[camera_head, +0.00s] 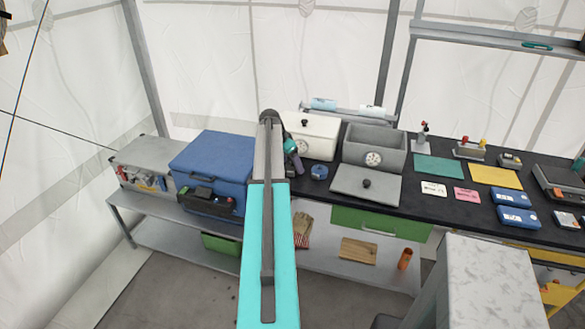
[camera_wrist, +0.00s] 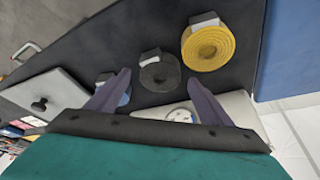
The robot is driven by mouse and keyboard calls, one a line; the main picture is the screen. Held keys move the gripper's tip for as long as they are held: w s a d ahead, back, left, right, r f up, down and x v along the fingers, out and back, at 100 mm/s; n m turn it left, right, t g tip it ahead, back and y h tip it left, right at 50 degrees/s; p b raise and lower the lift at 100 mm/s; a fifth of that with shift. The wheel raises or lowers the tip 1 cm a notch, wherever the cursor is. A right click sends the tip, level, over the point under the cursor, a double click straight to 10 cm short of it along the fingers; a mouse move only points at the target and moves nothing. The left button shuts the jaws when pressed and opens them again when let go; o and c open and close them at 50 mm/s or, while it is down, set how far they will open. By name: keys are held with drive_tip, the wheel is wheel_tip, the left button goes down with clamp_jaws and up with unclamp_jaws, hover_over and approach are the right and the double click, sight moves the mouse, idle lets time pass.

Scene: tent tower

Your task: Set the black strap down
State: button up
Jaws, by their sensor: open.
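The black strap (camera_wrist: 160,74) is a dark coil with a small pale-and-black buckle block. In the wrist view it lies on the dark counter, between and just beyond the two fingertips. My gripper (camera_wrist: 159,82) is open, its purple-grey fingers spread on either side of the coil with nothing visibly held. Whether a finger touches the strap cannot be told. In the head view my own arm hides the strap and most of the gripper.
A yellow coil (camera_wrist: 208,48) lies right of the black one. A blue coil (camera_head: 319,172) is partly behind the left finger in the wrist view. A white box (camera_head: 314,136), a grey bin (camera_head: 374,150) and its lid (camera_head: 366,184) stand nearby. A blue case (camera_head: 212,160) is left.

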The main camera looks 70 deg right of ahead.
drive_tip(key=shift+s+d+f, duration=0.1)
drive_tip(key=shift+d+f, duration=0.1)
drive_tip(key=shift+f, duration=0.3)
drive_tip(key=shift+c, duration=0.4)
drive_tip(key=c, duration=1.2)
drive_tip(key=shift+r, duration=0.15)
drive_tip(key=shift+r+b, duration=0.9)
drive_tip(key=shift+r, duration=0.45)
drive_tip(key=shift+a+r, duration=0.15)
drive_tip(key=shift+r, duration=0.15)
drive_tip(key=s+a+b, duration=0.2)
drive_tip(key=s+a, duration=0.1)
drive_tip(key=a, duration=0.4)
drive_tip(key=s+a+r+b, duration=0.1)
drive_tip(key=s+a+b, duration=0.2)
drive_tip(key=a, duration=0.4)
drive_tip(key=shift+a+r, duration=0.25)
drive_tip(key=shift+a, duration=0.05)
